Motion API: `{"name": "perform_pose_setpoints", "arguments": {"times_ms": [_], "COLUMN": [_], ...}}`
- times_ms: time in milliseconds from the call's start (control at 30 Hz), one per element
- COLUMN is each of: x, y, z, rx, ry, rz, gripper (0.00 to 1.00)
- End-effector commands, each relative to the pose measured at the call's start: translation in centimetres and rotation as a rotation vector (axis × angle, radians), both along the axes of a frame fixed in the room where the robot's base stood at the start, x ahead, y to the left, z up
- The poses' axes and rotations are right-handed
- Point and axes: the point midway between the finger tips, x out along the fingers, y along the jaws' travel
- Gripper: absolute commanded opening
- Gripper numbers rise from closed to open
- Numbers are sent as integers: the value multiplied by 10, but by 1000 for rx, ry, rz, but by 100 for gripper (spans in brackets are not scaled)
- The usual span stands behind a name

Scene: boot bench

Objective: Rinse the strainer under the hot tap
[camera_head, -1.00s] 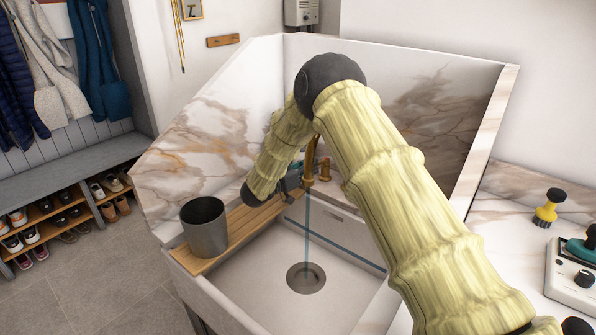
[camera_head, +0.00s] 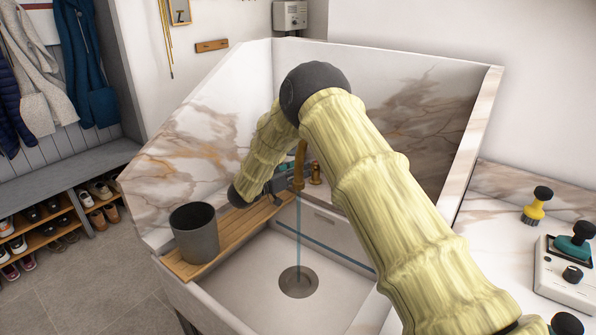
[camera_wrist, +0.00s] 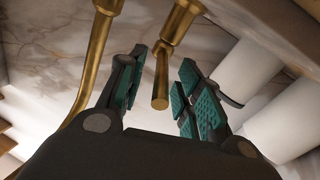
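The brass tap (camera_head: 299,168) stands at the back of the sink, and a thin stream of water (camera_head: 298,232) falls from it to the drain (camera_head: 298,281). My gripper (camera_head: 283,183) is beside the tap, partly hidden by my arm. In the wrist view my gripper (camera_wrist: 160,92) is open, its green-padded fingers on either side of a brass rod (camera_wrist: 164,75) that looks like a tap handle. Gaps show between the rod and the pads. A curved brass pipe (camera_wrist: 94,62) passes left of the fingers. I cannot make out a strainer in either view.
A dark grey cup (camera_head: 195,233) stands on a wooden board (camera_head: 240,229) across the sink's left side. White cylinders (camera_wrist: 244,72) are close right of my gripper in the wrist view.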

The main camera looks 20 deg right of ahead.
Motion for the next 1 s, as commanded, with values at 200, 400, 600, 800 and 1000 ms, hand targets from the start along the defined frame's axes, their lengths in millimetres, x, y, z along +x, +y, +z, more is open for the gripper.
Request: {"name": "perform_pose_setpoints", "arguments": {"times_ms": [200, 400, 600, 800, 1000], "x": [0, 0, 0, -1, -1], "y": [0, -1, -1, -1, -1], "z": [25, 59, 86, 97, 98], "rx": [0, 1, 1, 1, 1], "ry": [-4, -3, -2, -1, 0], "rz": [0, 0, 0, 0, 0], "gripper": [35, 35, 35, 35, 35]}}
